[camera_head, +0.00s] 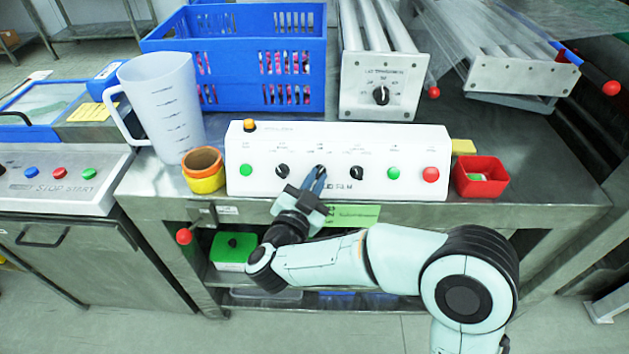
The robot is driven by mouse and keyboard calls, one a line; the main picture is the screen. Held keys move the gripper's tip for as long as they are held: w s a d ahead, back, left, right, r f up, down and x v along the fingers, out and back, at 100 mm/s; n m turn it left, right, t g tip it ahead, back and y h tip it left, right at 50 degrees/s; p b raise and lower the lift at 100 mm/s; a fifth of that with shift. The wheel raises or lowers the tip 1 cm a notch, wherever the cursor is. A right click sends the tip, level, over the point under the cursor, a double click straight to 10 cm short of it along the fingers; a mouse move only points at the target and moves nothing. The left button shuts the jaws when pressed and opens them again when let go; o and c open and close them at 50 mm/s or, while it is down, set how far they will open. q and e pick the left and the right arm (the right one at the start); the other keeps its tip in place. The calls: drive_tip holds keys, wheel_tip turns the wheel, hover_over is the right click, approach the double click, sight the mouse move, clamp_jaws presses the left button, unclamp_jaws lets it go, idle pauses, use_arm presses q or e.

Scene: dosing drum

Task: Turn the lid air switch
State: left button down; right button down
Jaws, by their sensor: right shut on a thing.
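A white control box (260,188) stands on the metal bench and carries three black rotary switches in a row, the left one (282,171), the middle one (320,170) and the right one (357,173). My right gripper (316,181) is at the front of the box, with its dark fingers shut on the middle switch. The fingers hide most of this switch, so its pointer direction is unclear. The small labels above the switches are too blurred to read, so I cannot tell which is the lid air switch. My left gripper is not in view.
Green and red buttons flank the switches. A measuring jug (160,105), yellow and orange rings (204,170) and a red tray (480,177) stand beside the box. Behind are a blue crate (235,60) and another box with a black knob (381,95).

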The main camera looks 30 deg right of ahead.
drive_tip(key=shift+d+r, duration=0.2)
drive_tip(key=shift+d, duration=0.05)
drive_tip(key=c, duration=1.3)
unclamp_jaws()
drive_tip(key=shift+w, duration=0.1)
drive_tip(key=shift+o, duration=0.6)
drive_tip(key=shift+f, duration=0.2)
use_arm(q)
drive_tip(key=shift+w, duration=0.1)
use_arm(e)
drive_tip(key=shift+f, duration=0.1)
